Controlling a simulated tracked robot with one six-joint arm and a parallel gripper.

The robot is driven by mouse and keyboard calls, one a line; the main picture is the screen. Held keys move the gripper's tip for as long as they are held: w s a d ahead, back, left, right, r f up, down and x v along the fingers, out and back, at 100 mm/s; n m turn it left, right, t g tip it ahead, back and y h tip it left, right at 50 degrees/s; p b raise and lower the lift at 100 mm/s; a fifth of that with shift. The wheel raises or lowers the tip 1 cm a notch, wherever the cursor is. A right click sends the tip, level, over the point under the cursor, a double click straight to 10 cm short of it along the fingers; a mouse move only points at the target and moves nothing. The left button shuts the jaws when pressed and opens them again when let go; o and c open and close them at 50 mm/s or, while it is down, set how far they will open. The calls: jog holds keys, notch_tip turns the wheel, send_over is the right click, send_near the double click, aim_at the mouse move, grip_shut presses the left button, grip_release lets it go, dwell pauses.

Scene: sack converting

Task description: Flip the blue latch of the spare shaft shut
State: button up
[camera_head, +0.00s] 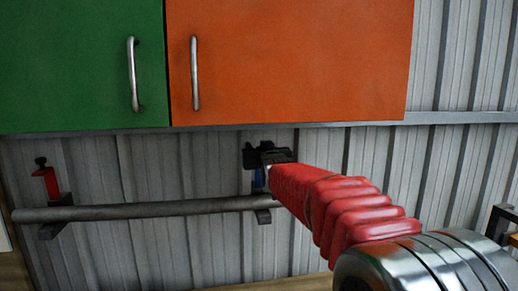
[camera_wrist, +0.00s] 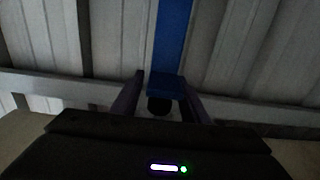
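The spare shaft (camera_head: 140,210) is a long grey bar lying level against the corrugated wall. The blue latch (camera_head: 259,178) stands up at its right support, mostly hidden behind my gripper in the head view. In the wrist view the blue latch (camera_wrist: 172,38) runs down from the top edge to a dark round knob (camera_wrist: 159,105). My gripper (camera_head: 267,155) is at the latch's upper end. In the wrist view my gripper (camera_wrist: 161,80) has its two fingers apart, one on each side of the latch end. Whether the right finger touches it is unclear.
A red latch (camera_head: 46,183) with a black knob stands up at the shaft's left support. A green cabinet (camera_head: 75,65) and an orange cabinet (camera_head: 290,65) hang above, over a grey rail (camera_head: 450,117). A dark frame stands at the far right edge.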

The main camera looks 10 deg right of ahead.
grip_shut()
dwell(0.4)
